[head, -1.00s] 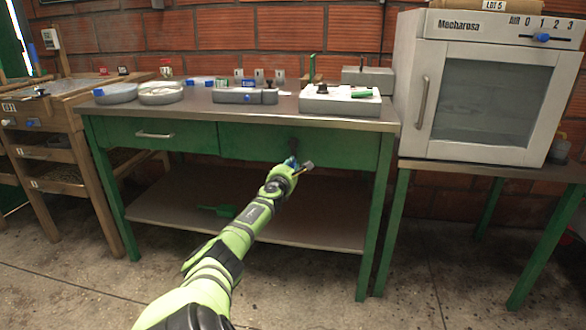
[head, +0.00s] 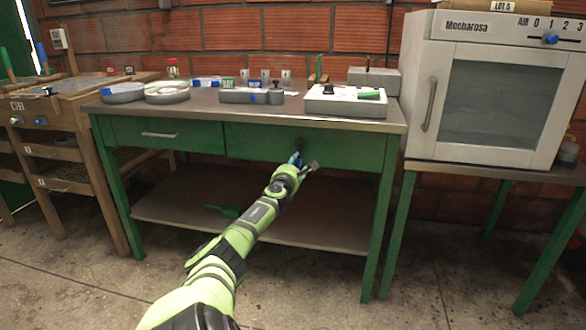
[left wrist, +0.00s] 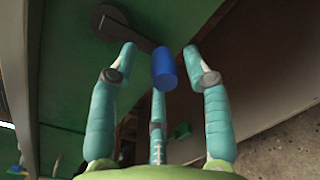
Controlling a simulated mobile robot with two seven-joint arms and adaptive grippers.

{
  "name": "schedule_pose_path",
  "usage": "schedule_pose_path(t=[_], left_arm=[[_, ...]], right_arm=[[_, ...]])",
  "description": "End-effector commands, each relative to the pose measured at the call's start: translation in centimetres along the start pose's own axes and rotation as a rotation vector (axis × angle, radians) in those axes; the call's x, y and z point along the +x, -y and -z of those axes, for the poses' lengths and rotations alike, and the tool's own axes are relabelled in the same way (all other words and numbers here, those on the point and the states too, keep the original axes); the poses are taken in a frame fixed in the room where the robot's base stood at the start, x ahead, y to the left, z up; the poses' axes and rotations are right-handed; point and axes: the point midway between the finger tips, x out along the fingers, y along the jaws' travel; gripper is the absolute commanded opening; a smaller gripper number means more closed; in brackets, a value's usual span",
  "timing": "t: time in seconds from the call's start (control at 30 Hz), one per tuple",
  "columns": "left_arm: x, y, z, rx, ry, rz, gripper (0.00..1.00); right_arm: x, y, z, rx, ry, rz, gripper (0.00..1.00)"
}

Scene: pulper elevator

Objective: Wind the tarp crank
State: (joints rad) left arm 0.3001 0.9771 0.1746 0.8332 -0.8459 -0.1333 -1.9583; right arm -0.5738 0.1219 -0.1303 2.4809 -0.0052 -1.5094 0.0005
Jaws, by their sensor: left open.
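The tarp crank is on the front of the green workbench. In the left wrist view its dark round hub (left wrist: 108,20) sits on the green panel, with a short arm leading to a blue handle (left wrist: 164,68). My left gripper (left wrist: 168,70) is open, its teal fingers spread on both sides of the blue handle, with a third finger below. I cannot tell if any finger touches it. In the head view my left gripper (head: 303,165) is just below the hub (head: 299,145), partly hiding the crank. My right gripper is not in view.
The green workbench (head: 350,150) carries dishes (head: 167,93) and small devices (head: 345,101) on top. A green item (head: 222,210) lies on its lower shelf. A white oven (head: 490,90) stands right, a wooden sorting table (head: 70,100) left. The floor in front is clear.

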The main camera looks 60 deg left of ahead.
Motion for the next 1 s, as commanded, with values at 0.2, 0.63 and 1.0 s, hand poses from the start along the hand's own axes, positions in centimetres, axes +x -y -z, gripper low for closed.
schedule_pose_path(t=[0.2,0.63,1.0], left_arm=[[-0.9,-0.4,0.0,0.01,0.003,-0.005,0.49],[-4.5,0.0,0.2,0.005,-0.001,0.002,0.49],[-8.1,0.1,0.2,0.002,-0.002,0.003,0.49]], right_arm=[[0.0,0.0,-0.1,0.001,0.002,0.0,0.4],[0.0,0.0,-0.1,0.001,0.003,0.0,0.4],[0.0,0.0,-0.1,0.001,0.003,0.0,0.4]])
